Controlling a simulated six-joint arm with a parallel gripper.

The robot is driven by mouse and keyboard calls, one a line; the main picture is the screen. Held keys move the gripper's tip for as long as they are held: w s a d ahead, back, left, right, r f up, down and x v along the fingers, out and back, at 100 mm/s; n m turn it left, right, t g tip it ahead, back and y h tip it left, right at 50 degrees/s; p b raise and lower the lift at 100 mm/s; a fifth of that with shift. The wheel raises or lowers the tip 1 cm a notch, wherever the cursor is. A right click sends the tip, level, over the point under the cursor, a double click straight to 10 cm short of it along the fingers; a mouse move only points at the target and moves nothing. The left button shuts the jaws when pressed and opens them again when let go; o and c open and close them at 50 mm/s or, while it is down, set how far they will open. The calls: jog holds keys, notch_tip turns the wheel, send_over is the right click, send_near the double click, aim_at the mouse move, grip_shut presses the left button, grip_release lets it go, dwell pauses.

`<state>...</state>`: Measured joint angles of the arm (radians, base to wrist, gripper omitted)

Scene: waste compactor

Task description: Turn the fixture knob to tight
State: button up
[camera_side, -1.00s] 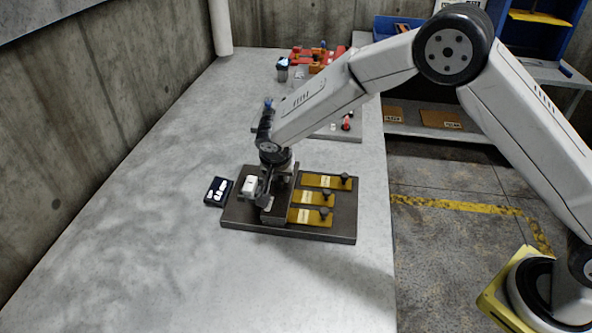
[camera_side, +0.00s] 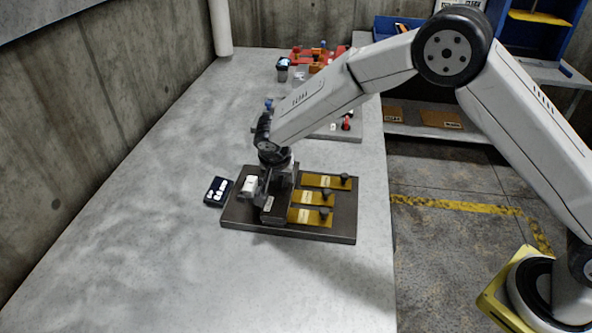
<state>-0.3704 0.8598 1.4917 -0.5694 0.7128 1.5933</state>
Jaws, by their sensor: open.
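A dark fixture board (camera_side: 330,237) lies on the grey bench. My gripper (camera_side: 268,196) points down over this left half, next to the left ends of the plates. Its jaws are open, but the fingers are small and dark against the block. I cannot tell whether they stand around a knob or touch one. Any knob directly under my gripper is hidden, and no tight mark is readable.
A small black keypad (camera_side: 218,191) lies just left of the board. Behind my wrist are a grey board with small parts (camera_side: 345,128), a dark cup (camera_side: 282,69) and a red fixture (camera_side: 310,57). The bench's front and left are clear.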

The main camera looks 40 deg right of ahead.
jog(key=shift+r, duration=0.15)
jog(key=v, duration=0.7)
jog(key=shift+r, duration=0.3)
jog(key=shift+s, duration=0.1)
jog(key=s+d+n+y, duration=0.1)
jog(key=s+d+n, duration=0.3)
jog(key=s+d, duration=0.4)
jog(key=s+d+n+y, duration=0.2)
jog(key=s+d+n, duration=0.3)
jog(key=s, duration=1)
jog(key=d, duration=0.3)
jog(key=shift+g, duration=0.3)
jog(key=shift+s, duration=0.15)
